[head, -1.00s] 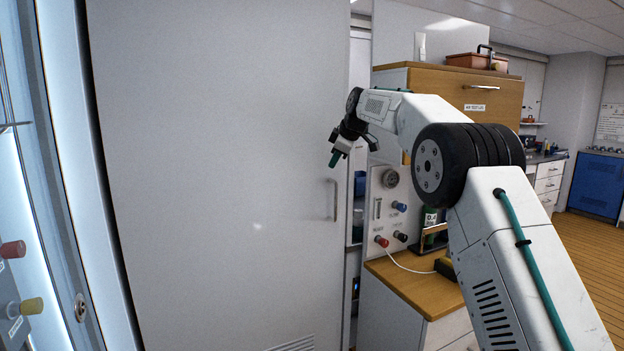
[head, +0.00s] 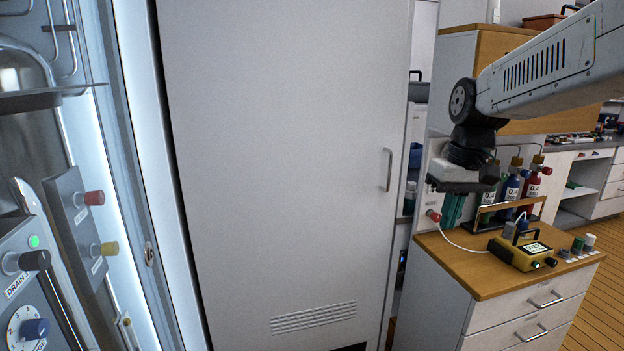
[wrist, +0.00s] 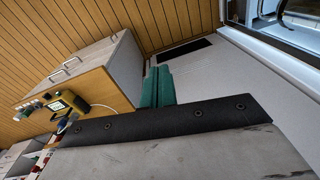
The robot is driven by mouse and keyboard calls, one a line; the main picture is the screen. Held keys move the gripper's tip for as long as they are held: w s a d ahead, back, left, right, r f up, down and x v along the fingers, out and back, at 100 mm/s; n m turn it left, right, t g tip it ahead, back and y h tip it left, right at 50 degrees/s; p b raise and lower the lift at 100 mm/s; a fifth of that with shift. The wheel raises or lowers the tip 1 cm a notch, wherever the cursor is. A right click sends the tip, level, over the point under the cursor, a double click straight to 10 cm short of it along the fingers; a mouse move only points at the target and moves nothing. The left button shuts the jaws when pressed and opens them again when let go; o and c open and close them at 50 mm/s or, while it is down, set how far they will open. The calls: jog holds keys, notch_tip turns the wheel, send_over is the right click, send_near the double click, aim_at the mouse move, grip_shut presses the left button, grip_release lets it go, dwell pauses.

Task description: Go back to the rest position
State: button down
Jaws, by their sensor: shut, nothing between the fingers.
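My gripper (head: 453,210) hangs pointing down at the right of the head view, beside the fill panel and above the left end of the wooden counter. Its teal fingers lie together with nothing between them. In the wrist view the teal fingers (wrist: 157,86) also show close together and empty, past a dark bar and a pale scuffed surface of my own wrist. My arm reaches in from the right edge of the head view.
A yellow meter (head: 518,251) with a lit screen and a white hose sits on the wooden counter (head: 470,272). Several labelled bottles (head: 511,188) stand in a rack behind it. A tall white door (head: 290,160) fills the middle. A panel with knobs (head: 75,235) is at left.

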jog(key=s+f+m, duration=0.1)
jog(key=s+f, duration=0.1)
jog(key=s, duration=1.1)
jog(key=s+f, duration=0.2)
jog(key=s, duration=1.1)
jog(key=shift+s+d+f+m+t+h, duration=0.35)
jog(key=shift+d+f+m+t+h, duration=0.05)
